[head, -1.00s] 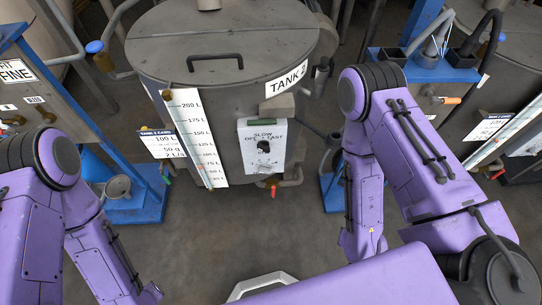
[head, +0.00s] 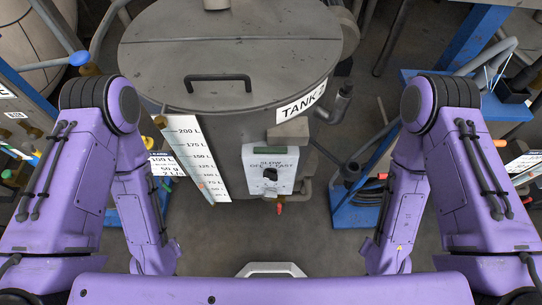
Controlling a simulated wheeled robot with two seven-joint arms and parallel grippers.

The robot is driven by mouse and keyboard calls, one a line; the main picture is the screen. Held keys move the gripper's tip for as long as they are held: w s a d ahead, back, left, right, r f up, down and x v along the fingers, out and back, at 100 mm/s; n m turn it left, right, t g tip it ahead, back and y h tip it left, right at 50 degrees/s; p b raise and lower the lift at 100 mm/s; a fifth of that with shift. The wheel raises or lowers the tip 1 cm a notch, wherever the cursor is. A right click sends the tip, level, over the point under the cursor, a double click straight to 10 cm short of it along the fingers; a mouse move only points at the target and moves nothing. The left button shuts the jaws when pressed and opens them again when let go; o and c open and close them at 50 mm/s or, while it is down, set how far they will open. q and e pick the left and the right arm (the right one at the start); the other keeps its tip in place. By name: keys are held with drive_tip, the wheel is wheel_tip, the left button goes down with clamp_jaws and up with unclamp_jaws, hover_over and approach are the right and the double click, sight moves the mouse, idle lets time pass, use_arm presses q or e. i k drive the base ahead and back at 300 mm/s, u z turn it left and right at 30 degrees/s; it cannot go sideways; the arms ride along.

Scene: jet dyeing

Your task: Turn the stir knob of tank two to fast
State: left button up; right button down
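The stir knob (head: 270,174) is a small dark knob on a white panel (head: 256,160) on the front of the grey tank two (head: 222,130). The panel is lettered OFF, SLOW and FAST, with SLOW above the knob, OFF to its left and FAST to its right. The knob is too small to tell where it points. A sign on the tank reads TANK 2, its last part partly cut by the angle. Both my purple arms hang folded at the left and right, apart from the tank. Neither gripper shows.
A white litre scale (head: 196,150) runs down the tank front left of the panel. A red-handled valve (head: 279,207) sits below the panel. A dark pipe (head: 339,101) sticks out at the tank's right. Blue stands (head: 355,216) flank the tank. The floor before it is clear.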

sight(269, 174)
drive_tip(key=k, duration=1.1)
drive_tip(key=i, duration=0.5)
drive_tip(key=z, duration=0.55)
